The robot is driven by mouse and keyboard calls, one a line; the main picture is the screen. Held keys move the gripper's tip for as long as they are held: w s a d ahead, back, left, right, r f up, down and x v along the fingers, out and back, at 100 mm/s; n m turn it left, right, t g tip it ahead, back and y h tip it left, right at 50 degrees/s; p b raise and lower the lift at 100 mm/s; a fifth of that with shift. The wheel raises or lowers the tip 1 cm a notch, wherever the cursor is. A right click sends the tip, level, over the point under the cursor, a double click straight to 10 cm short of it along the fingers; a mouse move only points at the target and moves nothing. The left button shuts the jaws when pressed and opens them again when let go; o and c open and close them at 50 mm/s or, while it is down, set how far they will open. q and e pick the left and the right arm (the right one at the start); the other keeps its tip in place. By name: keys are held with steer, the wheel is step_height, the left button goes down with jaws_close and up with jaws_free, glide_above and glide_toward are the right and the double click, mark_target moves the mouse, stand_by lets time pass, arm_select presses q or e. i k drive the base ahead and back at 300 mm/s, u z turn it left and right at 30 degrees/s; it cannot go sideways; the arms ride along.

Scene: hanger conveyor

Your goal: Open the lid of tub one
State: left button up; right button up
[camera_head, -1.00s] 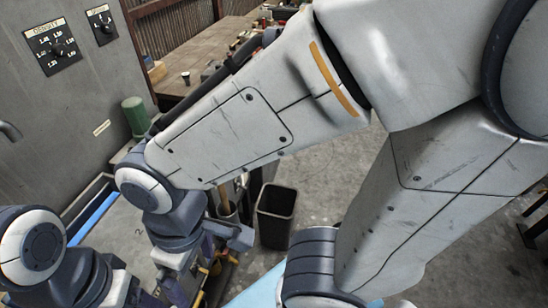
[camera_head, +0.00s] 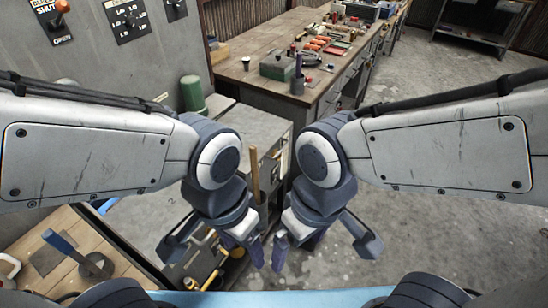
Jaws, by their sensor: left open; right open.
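My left gripper (camera_head: 250,248) and my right gripper (camera_head: 287,248) hang side by side near the middle of the head view. Both point down, look empty, and are a small distance apart. A flat grey metal top (camera_head: 145,226) shows at the left, below my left forearm, with a blue strip at its left edge. My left arm hides part of it. I cannot make out a tub marked one or its lid, and no label for it is readable. Neither gripper visibly touches a lid.
A grey control panel (camera_head: 130,55) stands at the back left, with a green cylinder (camera_head: 192,93) beside it. A long workbench (camera_head: 262,48) with tools runs behind. A wooden bench (camera_head: 60,285) with a blue-handled tool is at lower left. The right floor (camera_head: 440,235) is clear.

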mark_target(264, 129)
steer(key=u, duration=0.1)
steer(key=k, duration=0.45)
steer(key=z, duration=0.7)
steer(key=i, duration=0.9)
steer(key=u, duration=0.7)
